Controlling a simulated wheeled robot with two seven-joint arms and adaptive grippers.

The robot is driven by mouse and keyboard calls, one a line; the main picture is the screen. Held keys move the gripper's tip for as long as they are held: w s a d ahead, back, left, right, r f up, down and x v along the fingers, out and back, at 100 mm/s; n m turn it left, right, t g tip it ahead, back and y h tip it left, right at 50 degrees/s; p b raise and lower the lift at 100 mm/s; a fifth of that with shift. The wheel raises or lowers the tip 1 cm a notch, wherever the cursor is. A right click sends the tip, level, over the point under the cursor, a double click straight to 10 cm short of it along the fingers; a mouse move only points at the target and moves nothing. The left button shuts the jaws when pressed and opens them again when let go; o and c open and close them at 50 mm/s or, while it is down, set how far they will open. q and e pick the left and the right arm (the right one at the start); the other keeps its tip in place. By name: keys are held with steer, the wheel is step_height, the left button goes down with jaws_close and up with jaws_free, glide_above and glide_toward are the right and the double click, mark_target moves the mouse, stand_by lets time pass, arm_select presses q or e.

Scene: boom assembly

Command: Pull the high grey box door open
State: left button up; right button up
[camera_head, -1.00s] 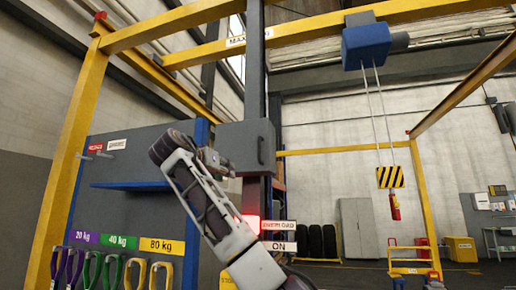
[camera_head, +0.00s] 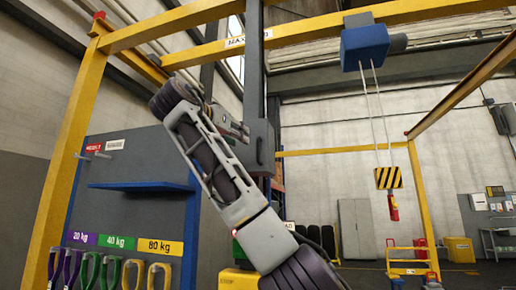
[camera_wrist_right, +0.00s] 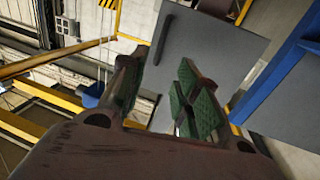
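The high grey box (camera_head: 262,138) is fixed to the dark column and is partly hidden behind my right arm in the head view. Its flat grey door (camera_wrist_right: 215,50) fills the upper middle of the right wrist view and looks shut. A dark bar handle (camera_wrist_right: 165,38) runs along the door's left edge there. My right gripper (camera_head: 240,128) is raised at the box's left side in the head view. In the right wrist view its green-padded fingers (camera_wrist_right: 158,95) are spread and empty, with the handle beyond them, apparently apart. My left gripper is not in view.
A yellow gantry frame (camera_head: 75,150) surrounds the area. A blue shelf (camera_head: 140,186) and coloured weight hooks (camera_head: 110,270) are at the left. A blue hoist (camera_head: 366,46) hangs at the upper right, with a striped hook block (camera_head: 389,177) below it.

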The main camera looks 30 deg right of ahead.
mark_target(258, 158)
steer(key=shift+p+x, duration=2)
steer(key=shift+x, duration=4.8)
jaws_close()
